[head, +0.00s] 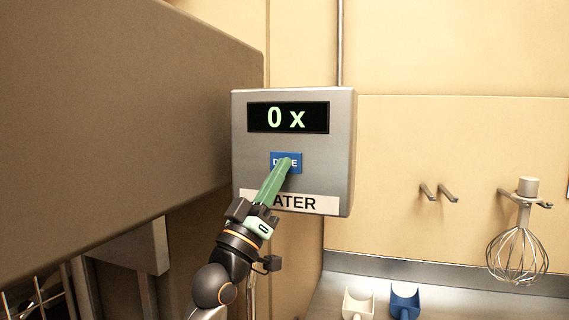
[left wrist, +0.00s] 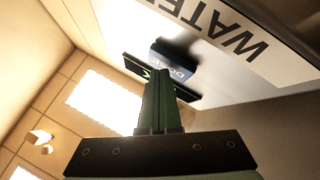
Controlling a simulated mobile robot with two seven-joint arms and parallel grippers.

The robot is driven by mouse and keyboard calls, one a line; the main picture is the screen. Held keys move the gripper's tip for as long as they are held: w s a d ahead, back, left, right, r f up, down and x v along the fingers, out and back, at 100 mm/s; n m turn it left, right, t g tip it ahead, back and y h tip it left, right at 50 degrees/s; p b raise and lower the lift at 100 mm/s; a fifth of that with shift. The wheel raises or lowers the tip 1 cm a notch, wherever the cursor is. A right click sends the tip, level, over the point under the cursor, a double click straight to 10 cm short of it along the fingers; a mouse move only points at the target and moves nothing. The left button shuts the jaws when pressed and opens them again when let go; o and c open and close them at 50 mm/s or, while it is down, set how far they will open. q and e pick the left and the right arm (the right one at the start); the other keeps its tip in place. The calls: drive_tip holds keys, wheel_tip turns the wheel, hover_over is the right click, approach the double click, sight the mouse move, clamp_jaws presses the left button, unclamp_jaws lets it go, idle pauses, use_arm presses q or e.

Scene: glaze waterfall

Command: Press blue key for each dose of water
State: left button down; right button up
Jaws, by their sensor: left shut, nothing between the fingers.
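The water dispenser box (head: 342,150) is grey metal and hangs on the wall. Its black display (head: 288,118) reads "0 x" in green. The blue key (head: 297,159), lettered "DOSE", sits below the display; it also shows in the left wrist view (left wrist: 178,68). My left gripper (head: 286,165) is shut, with its green fingers pointing up at the key and hiding its middle letters. In the left wrist view the fingertips (left wrist: 158,75) are close to the key; I cannot tell whether they touch it. My right gripper is in neither view.
A "WATER" label (head: 310,204) is on the box's lower front, partly behind my left gripper. A large brown panel (head: 120,110) fills the left. At right are wall hooks (head: 438,192) and a hanging whisk (head: 517,250). A white scoop (head: 358,303) and a blue scoop (head: 405,300) lie below.

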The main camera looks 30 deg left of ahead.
use_arm(q)
drive_tip(key=shift+w, duration=0.15)
idle(0.5)
drive_tip(key=shift+s+d+y, duration=0.15)
drive_tip(key=shift+s+y, duration=0.15)
drive_tip(key=shift+s, duration=0.55)
drive_tip(key=shift+s+d+p, duration=0.2)
drive_tip(key=shift+s+p, duration=0.05)
drive_tip(key=shift+s, duration=0.55)
drive_tip(key=shift+s+d+p, duration=0.2)
drive_tip(key=shift+s+p, duration=0.05)
drive_tip(key=shift+s, duration=0.6)
drive_tip(key=shift+s+d+p, duration=0.2)
drive_tip(key=shift+s+p, duration=0.05)
drive_tip(key=shift+s, duration=0.55)
idle(2.4)
drive_tip(key=s+p, duration=0.2)
drive_tip(key=s+d+p, duration=0.1)
drive_tip(key=shift+s+p, duration=0.4)
